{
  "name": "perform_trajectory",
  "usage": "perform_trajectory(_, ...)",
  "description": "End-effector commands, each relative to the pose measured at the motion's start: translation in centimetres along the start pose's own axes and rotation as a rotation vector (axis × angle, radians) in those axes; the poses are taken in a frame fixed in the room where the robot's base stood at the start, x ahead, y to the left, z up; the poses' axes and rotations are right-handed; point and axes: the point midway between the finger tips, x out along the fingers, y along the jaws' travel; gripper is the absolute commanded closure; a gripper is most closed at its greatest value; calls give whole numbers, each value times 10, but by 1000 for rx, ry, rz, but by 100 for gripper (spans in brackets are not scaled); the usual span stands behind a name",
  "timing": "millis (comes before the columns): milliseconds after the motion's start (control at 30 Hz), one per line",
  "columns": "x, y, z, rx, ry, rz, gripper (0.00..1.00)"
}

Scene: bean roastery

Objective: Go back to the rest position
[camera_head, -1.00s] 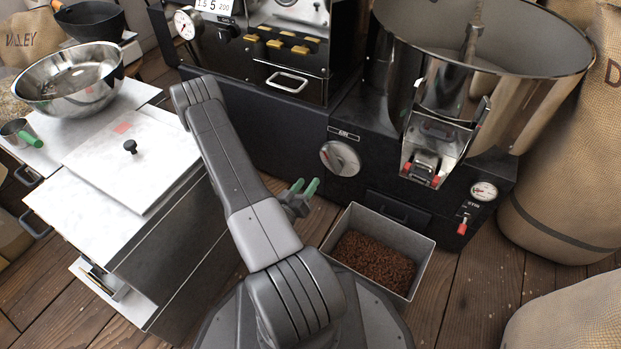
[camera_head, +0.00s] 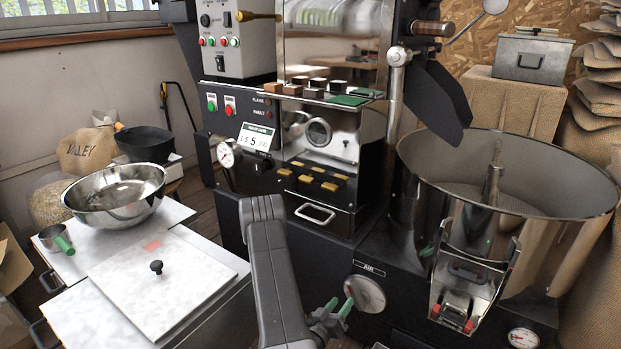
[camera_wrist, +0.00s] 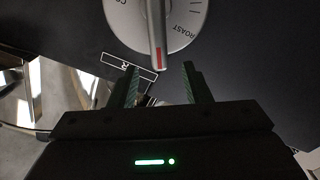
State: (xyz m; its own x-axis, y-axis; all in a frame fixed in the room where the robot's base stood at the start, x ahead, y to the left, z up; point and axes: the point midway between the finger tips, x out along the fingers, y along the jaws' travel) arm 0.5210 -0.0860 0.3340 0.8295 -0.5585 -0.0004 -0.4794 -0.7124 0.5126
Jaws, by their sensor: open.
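My gripper (camera_head: 334,311) is at the bottom of the head view, beside the front of the black roaster body. Its green-lined fingers are apart, with nothing between them. The round silver AIR dial (camera_head: 365,294) is just to the right of the gripper. In the wrist view the dial (camera_wrist: 152,22) is beyond the open fingers (camera_wrist: 160,85), and its red-marked pointer comes down toward the gap between them. The word ROAST shows on its face. I cannot tell whether the fingers touch the dial.
A lidded white-topped bin (camera_head: 217,262) and a steel bowl (camera_head: 116,197) stand on the left. The cooling drum (camera_head: 575,200) and its chute (camera_head: 470,285) are on the right. The roaster (camera_head: 232,215) fills the middle. Wooden floor shows in a strip left of it.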

Motion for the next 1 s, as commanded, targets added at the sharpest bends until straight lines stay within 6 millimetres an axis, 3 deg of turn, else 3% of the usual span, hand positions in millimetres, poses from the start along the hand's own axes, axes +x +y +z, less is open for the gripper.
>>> perform_trajectory(200, 40, 1, 0, 2, -1, 4, 56)
perform_trajectory(400, 61, 1, -1, 1, 1, 2, 56)
perform_trajectory(833, 65, 1, 0, 6, 0, 0, 56)
perform_trajectory(1000, 57, -1, 1, -1, 0, -2, 56)
